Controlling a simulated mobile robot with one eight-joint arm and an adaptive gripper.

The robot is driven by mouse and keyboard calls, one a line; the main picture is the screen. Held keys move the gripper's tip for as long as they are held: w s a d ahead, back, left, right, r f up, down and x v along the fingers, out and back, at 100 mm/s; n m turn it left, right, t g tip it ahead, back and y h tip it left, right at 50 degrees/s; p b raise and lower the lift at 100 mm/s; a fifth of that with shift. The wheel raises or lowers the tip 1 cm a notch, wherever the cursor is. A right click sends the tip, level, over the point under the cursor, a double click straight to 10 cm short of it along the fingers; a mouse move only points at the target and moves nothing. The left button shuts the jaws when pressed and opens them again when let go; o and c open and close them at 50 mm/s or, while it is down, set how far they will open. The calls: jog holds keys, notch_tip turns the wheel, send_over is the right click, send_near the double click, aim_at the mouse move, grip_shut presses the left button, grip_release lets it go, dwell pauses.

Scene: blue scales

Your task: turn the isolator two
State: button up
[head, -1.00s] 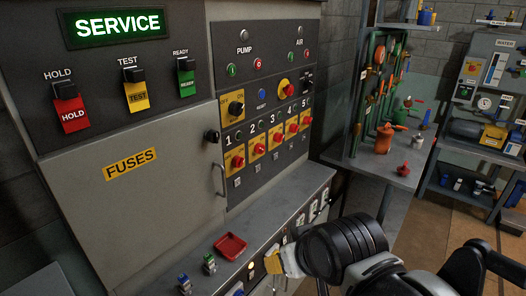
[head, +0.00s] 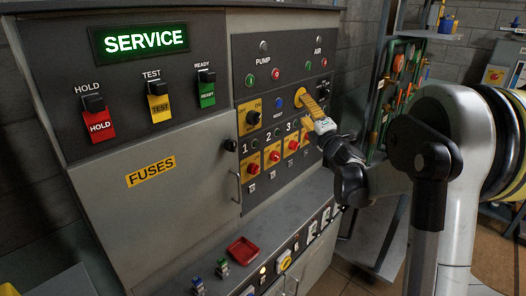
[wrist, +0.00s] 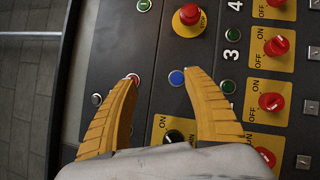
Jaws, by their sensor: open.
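The isolators are a row of red knobs on yellow ON/OFF plates, low on the dark panel. Isolator two (head: 273,155) is second from the left in the head view, under its number 2. In the wrist view, where the panel appears turned sideways, isolator two (wrist: 271,102) is right of the right finger, whose pad hides its number. My gripper (head: 307,108) has yellow fingers, spread and empty, in front of the panel's upper right. In the wrist view my gripper (wrist: 161,77) frames bare panel, a blue button and a small red-ringed button.
A red emergency knob (wrist: 188,20) on a yellow plate is just beyond the right fingertip. A black rotary switch (wrist: 174,137) is between the finger bases, partly hidden. Isolators one (wrist: 265,157) and three (wrist: 277,47) flank isolator two closely. A ledge with a red tray (head: 242,251) juts out below.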

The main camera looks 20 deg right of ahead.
notch_tip(320, 180, down, 8)
jog(key=w+n+g+y, duration=0.1)
jog(key=w+n+y, duration=0.2)
jog(key=n+y, duration=0.35)
jog(key=n+g+y+p, duration=0.15)
jog(key=n+g, duration=0.25)
jog(key=n, duration=0.4)
send_near(279, 157)
jog(key=b+x, duration=0.2)
jog(key=x, duration=0.9)
jog(key=shift+d+f, duration=0.15)
jog(key=shift+f, duration=0.05)
jog(key=shift+c, duration=0.5)
jog(key=c, duration=1.1)
